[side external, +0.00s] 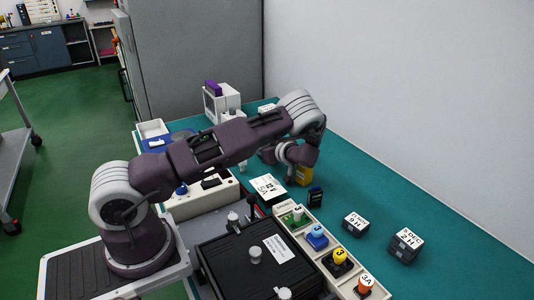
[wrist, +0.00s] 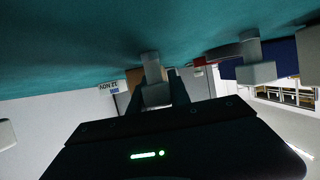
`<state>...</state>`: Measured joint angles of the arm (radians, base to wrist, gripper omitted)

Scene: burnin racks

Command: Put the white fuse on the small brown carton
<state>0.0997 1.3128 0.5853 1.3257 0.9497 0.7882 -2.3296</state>
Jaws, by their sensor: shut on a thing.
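My gripper (wrist: 154,96) has its dark fingers shut on a pale, whitish piece with a stem and a wider block, which looks like the white fuse (wrist: 155,72). In the side view my wrist reaches down over the back of the teal bench, and my arm hides the fingers and the held piece. A small yellow-brown box (side external: 304,175), which looks like the small brown carton, stands just below and beside my wrist. A brown patch (wrist: 133,76) shows behind the held piece in the wrist view. I cannot tell whether they touch.
A pale tray (side external: 327,260) holds several coloured pieces. Two dark labelled boxes (side external: 355,224) (side external: 406,244) sit to the right. A flat white label card (side external: 267,188) lies on the bench. The right side is mostly clear.

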